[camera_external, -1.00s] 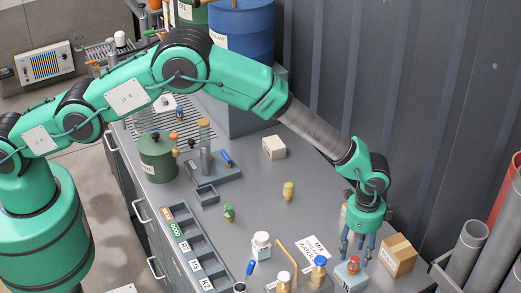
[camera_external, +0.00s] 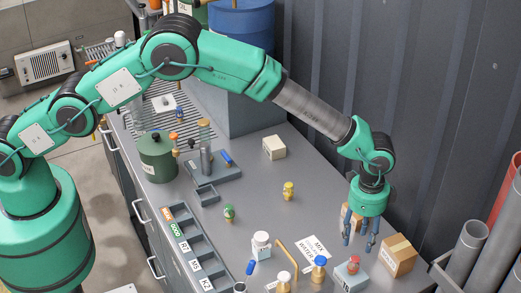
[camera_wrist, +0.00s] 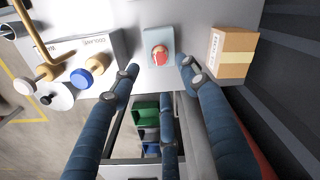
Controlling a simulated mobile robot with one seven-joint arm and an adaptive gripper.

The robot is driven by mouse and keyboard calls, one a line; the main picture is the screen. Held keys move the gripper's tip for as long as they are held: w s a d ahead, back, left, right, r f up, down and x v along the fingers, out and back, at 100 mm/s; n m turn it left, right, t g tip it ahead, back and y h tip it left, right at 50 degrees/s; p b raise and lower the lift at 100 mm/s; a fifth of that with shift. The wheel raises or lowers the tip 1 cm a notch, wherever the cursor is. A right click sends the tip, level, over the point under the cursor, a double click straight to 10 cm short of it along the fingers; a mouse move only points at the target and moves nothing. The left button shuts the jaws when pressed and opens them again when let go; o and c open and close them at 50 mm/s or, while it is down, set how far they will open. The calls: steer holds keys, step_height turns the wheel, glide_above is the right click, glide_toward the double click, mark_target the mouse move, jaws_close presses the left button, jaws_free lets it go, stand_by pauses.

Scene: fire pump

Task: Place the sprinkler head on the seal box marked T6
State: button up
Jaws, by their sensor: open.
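The sprinkler head (camera_external: 353,262), a small red-topped piece, sits on top of a light blue seal box (camera_external: 349,278) near the front right of the bench. The mark on this box is too small to read. In the wrist view the sprinkler head (camera_wrist: 159,54) rests near the middle of the box top (camera_wrist: 160,34). My gripper (camera_external: 359,242) is above and slightly behind the box, fingers pointing down.
A cardboard box (camera_external: 398,256) stands close on the right, and another small carton (camera_external: 352,216) is behind my gripper. Bare bench lies around the yellow-topped piece (camera_external: 288,191).

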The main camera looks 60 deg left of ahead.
steer(key=s+a+r+n+t, duration=0.1)
steer(key=s+a+r+n, duration=0.15)
steer(key=a+r, duration=0.95)
steer(key=s+a+r+n+t, duration=0.1)
steer(key=s+a+r, duration=0.5)
steer(key=r, duration=1)
steer(key=s+a+r+n+t, duration=0.1)
steer(key=s+a+r, duration=0.45)
steer(key=a, duration=0.25)
steer(key=s+a+r+n, duration=0.2)
steer(key=s+a+r, duration=0.3)
steer(key=a+r, duration=0.2)
steer(key=s+a+n+t, duration=0.1)
steer(key=s+a, duration=0.4)
steer(key=s, duration=0.5)
steer(key=s+a+n+t, duration=0.1)
steer(key=s+a, duration=0.4)
steer(key=s, duration=0.5)
steer(key=s+a+n, duration=0.2)
steer(key=s+a, duration=0.3)
steer(key=s, duration=0.4)
steer(key=shift+s+f+t, duration=0.2)
steer(key=shift+s+t, duration=0.2)
steer(key=shift+f, duration=0.1)
